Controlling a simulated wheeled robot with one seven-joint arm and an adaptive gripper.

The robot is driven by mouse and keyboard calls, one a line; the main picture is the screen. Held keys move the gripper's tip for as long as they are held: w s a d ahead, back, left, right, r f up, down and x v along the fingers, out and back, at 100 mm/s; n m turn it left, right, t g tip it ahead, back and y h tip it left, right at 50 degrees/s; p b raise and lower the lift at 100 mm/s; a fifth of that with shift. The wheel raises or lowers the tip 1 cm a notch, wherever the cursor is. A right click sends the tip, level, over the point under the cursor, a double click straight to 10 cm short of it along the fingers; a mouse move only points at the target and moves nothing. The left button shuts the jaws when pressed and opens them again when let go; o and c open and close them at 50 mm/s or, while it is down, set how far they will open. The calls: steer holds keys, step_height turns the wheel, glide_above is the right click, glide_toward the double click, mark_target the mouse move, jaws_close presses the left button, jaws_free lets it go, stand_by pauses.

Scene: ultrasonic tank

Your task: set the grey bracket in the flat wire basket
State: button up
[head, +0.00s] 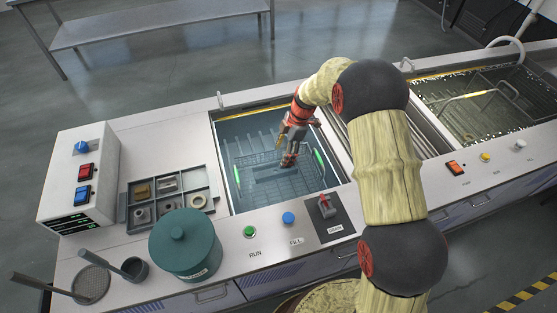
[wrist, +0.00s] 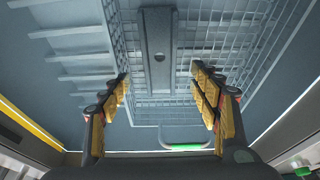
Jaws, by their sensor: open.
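The flat wire basket (head: 243,160) with green-gripped handles sits low in the left tank; its mesh also shows in the wrist view (wrist: 228,45). The grey bracket (wrist: 158,50), a long dark bar with a hole, appears to lie in the basket against the mesh. In the head view the bracket shows as a dark strip (head: 267,174), partly hidden by my gripper. My gripper (head: 289,158) reaches down into the tank over the basket. In the wrist view its yellow-padded fingers (wrist: 162,82) are spread, with nothing between them, and the bracket is beyond their tips.
A divided tray (head: 168,228) of small parts, a green lidded canister (head: 186,243) and a control box (head: 80,178) stand left of the tank. Another tank with a wire basket (head: 480,105) is at right. The left tank's rim (head: 222,175) surrounds my gripper.

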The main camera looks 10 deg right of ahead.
steer(key=s+d+r+m+t+h, duration=0.1)
steer(key=s+d+r+m, duration=0.2)
steer(key=r, duration=0.6)
steer(key=s+d+r+m+t, duration=0.1)
steer(key=s+r+m, duration=0.2)
steer(key=s+r, duration=0.4)
steer(key=s+d+r+m+t+h, duration=0.1)
steer(key=s+d+r+m, duration=0.15)
steer(key=r, duration=0.75)
steer(key=s+d+r+m+t, duration=0.1)
steer(key=s+d+r+m, duration=0.1)
steer(key=s+m, duration=0.4)
steer(key=s+d+r+m+t+h, duration=0.1)
steer(key=s+r+m, duration=0.3)
steer(key=s, duration=1.2)
steer(key=shift+d+m+t+p, duration=0.35)
steer(key=shift+d+m+t, duration=0.2)
steer(key=shift+m, duration=0.4)
